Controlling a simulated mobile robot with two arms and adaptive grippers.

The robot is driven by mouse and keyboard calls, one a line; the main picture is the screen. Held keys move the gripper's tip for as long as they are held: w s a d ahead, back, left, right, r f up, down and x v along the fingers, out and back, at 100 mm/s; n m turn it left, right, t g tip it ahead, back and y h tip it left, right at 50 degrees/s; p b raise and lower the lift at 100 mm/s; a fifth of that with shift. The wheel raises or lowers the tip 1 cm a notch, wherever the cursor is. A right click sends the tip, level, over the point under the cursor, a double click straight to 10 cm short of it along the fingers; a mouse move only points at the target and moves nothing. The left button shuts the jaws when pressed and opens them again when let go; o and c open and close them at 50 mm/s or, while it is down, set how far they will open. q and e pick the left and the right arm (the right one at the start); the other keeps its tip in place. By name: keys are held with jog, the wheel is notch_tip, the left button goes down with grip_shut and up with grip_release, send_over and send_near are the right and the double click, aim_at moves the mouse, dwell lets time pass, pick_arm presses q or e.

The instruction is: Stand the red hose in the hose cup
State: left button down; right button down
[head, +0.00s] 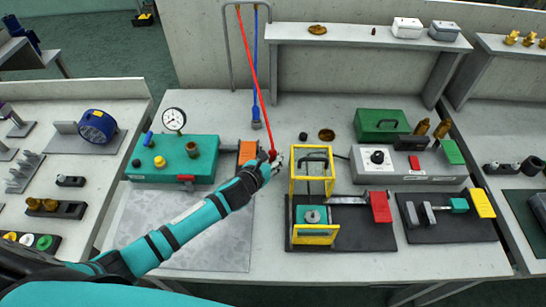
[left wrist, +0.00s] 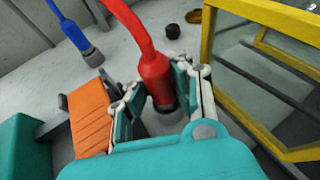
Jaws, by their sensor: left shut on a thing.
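The red hose (head: 254,70) hangs from the rack at the back and slants down to my left gripper (head: 274,163). In the left wrist view, the thick red end of the hose (left wrist: 156,78) sits between the fingers of my left gripper (left wrist: 160,100), dark tip pointing down. The gripper is shut on it, between the orange block and the yellow frame. A small dark round piece (head: 303,136) stands on the table behind the gripper; I cannot tell if it is the hose cup. It also shows in the left wrist view (left wrist: 173,31). My right gripper is out of view.
The blue hose (head: 255,80) hangs beside the red one, its grey end low. A teal pump box (head: 172,158) and orange block (head: 247,151) lie left. The yellow-framed glass guard (head: 293,185) stands close right. A brown round piece (head: 326,135) lies behind.

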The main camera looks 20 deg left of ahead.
aim_at(273, 150)
pick_arm(q)
jog(key=shift+f, duration=0.1)
jog(key=c, duration=0.8)
grip_release()
notch_tip(273, 150, up, 7)
jog(key=p, duration=0.7)
dwell(0.6)
